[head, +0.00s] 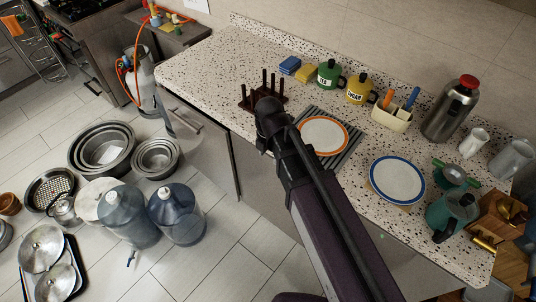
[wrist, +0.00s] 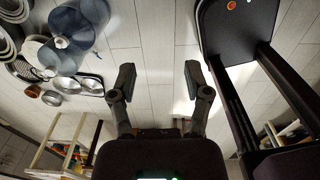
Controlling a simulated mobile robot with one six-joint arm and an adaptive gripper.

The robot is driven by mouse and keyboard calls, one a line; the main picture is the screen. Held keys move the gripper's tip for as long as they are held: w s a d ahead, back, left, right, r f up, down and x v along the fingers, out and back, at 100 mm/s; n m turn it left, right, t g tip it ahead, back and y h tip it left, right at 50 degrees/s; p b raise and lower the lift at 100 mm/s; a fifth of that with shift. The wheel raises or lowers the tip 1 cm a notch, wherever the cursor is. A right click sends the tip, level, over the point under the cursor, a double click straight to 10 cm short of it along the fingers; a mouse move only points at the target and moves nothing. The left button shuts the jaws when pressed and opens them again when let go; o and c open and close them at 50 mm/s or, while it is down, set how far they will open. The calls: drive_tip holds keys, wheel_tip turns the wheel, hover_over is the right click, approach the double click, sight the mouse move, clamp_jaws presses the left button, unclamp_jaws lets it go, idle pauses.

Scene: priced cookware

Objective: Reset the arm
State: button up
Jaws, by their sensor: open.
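My gripper (wrist: 158,82) is open in the wrist view, with its two fingers spread wide and nothing between them. Pale floor tiles (wrist: 154,42) show beyond the fingers. In the head view my arm rises from the bottom centre and reaches across the front of the speckled counter (head: 210,65). Its dark joint is in front of the plate rack. I cannot make out the gripper's fingers in the head view.
An orange-rimmed plate (head: 324,135), a blue-rimmed plate (head: 397,180), canisters and a steel flask (head: 450,110) stand on the counter. Large water bottles (head: 178,212), steel bowls (head: 102,147) and pans cover the floor at left. Floor tiles near the bottom centre are clear.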

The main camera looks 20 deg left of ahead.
idle(0.4)
drive_tip(key=w+d+m, duration=0.3)
drive_tip(key=d+m, duration=1.3)
drive_tip(key=d, duration=0.3)
drive_tip(key=w+d+m, duration=0.3)
drive_tip(key=d+m, duration=1.3)
drive_tip(key=d, duration=0.3)
drive_tip(key=shift+w+d+m, duration=0.2)
drive_tip(key=shift+d+m, duration=0.05)
drive_tip(key=shift+m, duration=0.15)
